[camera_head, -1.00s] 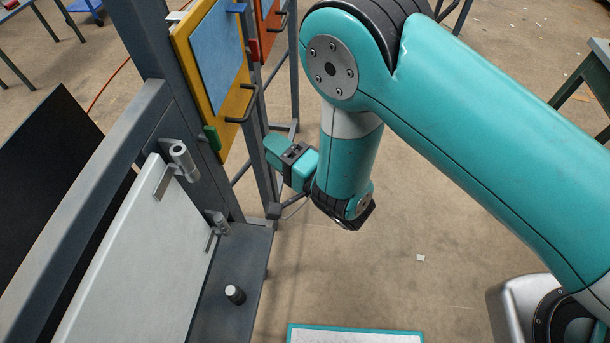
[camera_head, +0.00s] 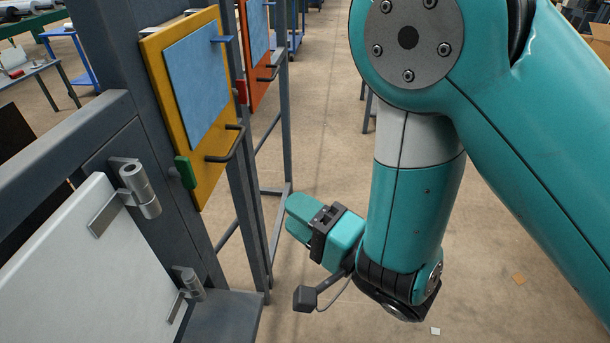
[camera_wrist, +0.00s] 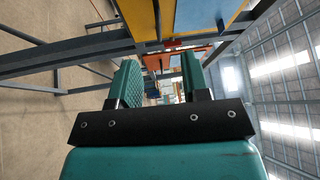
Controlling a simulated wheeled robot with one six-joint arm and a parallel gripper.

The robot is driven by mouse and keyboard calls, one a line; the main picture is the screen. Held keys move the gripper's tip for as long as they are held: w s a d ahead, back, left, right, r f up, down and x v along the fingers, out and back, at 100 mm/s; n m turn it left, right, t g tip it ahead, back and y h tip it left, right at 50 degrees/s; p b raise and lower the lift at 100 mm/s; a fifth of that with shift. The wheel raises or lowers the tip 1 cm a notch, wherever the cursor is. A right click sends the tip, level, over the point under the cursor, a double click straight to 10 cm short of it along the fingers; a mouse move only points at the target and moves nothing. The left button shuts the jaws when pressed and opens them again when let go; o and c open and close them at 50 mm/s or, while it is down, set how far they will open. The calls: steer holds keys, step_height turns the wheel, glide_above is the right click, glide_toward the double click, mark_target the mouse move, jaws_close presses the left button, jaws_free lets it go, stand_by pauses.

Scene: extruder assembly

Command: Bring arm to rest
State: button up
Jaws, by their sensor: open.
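My gripper (camera_head: 300,220) hangs in free space below my teal arm in the head view, to the right of the dark steel frame and apart from it. In the wrist view its two teal ribbed fingers (camera_wrist: 160,85) stand apart with nothing between them. The wrist view looks between them along the frame toward orange and blue panels farther off.
A yellow panel (camera_head: 211,174) with a blue sheet, black handle and green latch stands on the frame (camera_head: 115,60). An orange panel (camera_head: 258,88) is behind it. A white hinged plate (camera_head: 80,270) is at lower left.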

steer(key=w+d+r+n+g+h, duration=0.1)
steer(key=w+d+r+h, duration=0.3)
steer(key=w+d+h, duration=0.35)
steer(key=s+d+r+n+g+h, duration=0.1)
steer(key=s+d+r+n+g, duration=0.2)
steer(key=s, duration=0.3)
steer(key=s+d+r+n+g+h+p, duration=0.1)
steer(key=s+d+r+n+g+h, duration=0.1)
steer(key=s+n, duration=0.3)
steer(key=s+d+r+n+g+h, duration=0.1)
steer(key=s+d+r+n+g, duration=0.2)
steer(key=s, duration=0.4)
steer(key=shift+s+d+r+n+g, duration=0.3)
steer(key=shift+d+n+g, duration=0.3)
steer(key=shift+d+g, duration=0.35)
steer(key=shift+w, duration=0.1)
